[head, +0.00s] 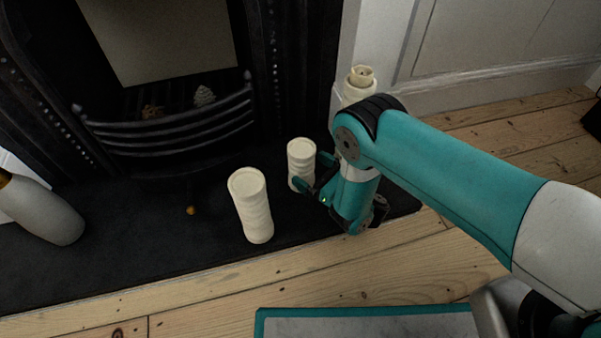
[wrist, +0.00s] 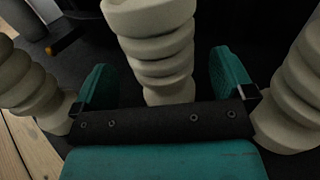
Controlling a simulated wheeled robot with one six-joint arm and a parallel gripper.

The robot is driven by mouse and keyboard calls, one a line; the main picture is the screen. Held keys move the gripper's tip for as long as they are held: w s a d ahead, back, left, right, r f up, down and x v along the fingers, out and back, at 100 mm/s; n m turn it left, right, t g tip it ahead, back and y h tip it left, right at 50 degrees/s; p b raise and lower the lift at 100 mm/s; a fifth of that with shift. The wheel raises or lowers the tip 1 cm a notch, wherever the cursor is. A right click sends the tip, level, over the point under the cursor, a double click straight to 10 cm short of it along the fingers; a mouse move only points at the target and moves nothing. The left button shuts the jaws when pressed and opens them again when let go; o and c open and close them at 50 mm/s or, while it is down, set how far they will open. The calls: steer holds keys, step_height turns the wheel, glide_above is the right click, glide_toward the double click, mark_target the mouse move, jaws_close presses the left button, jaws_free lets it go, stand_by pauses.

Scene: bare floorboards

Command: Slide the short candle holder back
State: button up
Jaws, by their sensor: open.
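The short candle holder (head: 301,160) is cream, ribbed and upright on the dark hearth slab, between two other cream holders. In the wrist view the short candle holder (wrist: 158,55) stands between the two teal fingers of my gripper (wrist: 165,78), with its top cut off by the frame edge. My gripper (head: 314,173) is low at the holder's right side in the head view, open, with a finger on either side of it. A gap shows between the holder and each finger in the wrist view. Whether the palm touches the holder is hard to tell.
A larger cream holder (head: 251,207) stands at the front left, near the slab's edge. Another cream holder (head: 360,80) stands behind my arm, partly hidden. The black fireplace grate (head: 175,132) is behind. A pale bottle-like object (head: 42,208) lies at left. Bare slab (head: 120,250) shows at front left.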

steer(key=shift+f+b+x, duration=0.15)
steer(key=shift+b+x, duration=0.3)
steer(key=shift+x, duration=0.15)
steer(key=shift+f+b+x, duration=0.15)
steer(key=shift+b+x, duration=0.3)
steer(key=shift+x, duration=0.15)
steer(key=shift+w+a+r+b, duration=0.35)
steer(key=shift+w+a+b, duration=0.1)
steer(key=shift+a+b, duration=0.1)
steer(key=c, duration=1.3)
steer(key=shift+w+d, duration=0.5)
steer(key=shift+d, duration=0.15)
steer(key=shift+w+d, duration=0.45)
steer(key=shift+d, duration=0.2)
steer(key=o, duration=1.3)
steer(key=shift+d, duration=0.15)
